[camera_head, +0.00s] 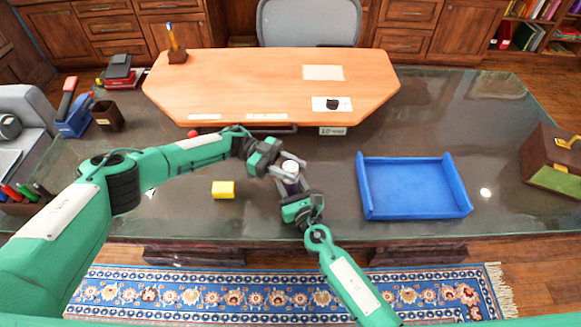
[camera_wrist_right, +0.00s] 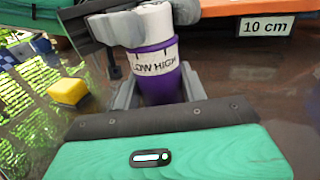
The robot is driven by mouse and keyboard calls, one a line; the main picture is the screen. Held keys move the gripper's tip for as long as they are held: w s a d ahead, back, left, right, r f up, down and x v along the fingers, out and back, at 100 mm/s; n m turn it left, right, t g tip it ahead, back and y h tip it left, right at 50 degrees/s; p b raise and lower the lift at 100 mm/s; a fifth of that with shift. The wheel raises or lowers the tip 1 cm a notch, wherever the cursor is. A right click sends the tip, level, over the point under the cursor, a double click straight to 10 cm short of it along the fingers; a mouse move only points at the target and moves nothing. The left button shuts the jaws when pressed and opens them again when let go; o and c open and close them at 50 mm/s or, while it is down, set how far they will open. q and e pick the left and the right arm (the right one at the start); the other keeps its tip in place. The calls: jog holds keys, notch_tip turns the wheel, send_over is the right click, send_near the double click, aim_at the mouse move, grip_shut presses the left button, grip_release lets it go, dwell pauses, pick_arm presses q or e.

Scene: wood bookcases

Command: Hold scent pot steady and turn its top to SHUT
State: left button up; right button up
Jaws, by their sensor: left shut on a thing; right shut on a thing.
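The scent pot (camera_wrist_right: 160,85) has a purple body, a white band reading LOW and HIGH, and a white top (camera_wrist_right: 153,22). It stands close to upright between my two grippers; in the head view its white top (camera_head: 290,166) shows at the middle of the desk. My right gripper (camera_head: 293,190) is shut on the purple body from the near side. My left gripper (camera_head: 286,168) comes in from the left and is shut on the white top. The word SHUT and any pointer mark on the top cannot be seen.
A yellow block (camera_head: 223,189) lies left of the pot on the dark glass desk. A blue tray (camera_head: 413,214) stands to the right. A raised wooden board (camera_head: 250,85) lies behind, with a 10 cm label (camera_wrist_right: 265,26) on its edge. Bare glass shows between pot and tray.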

aim_at(290, 165)
pick_arm(q)
jog(key=shift+w+a+f+m+g+y, duration=0.1)
jog(key=shift+a+f+m+g+y, duration=0.1)
jog(key=shift+m+g+y, duration=0.4)
jog(key=o, duration=1)
jog(key=shift+d+r, duration=0.1)
jog(key=shift+r, duration=0.1)
notch_tip(290, 165, up, 10)
jog(key=shift+f, duration=0.1)
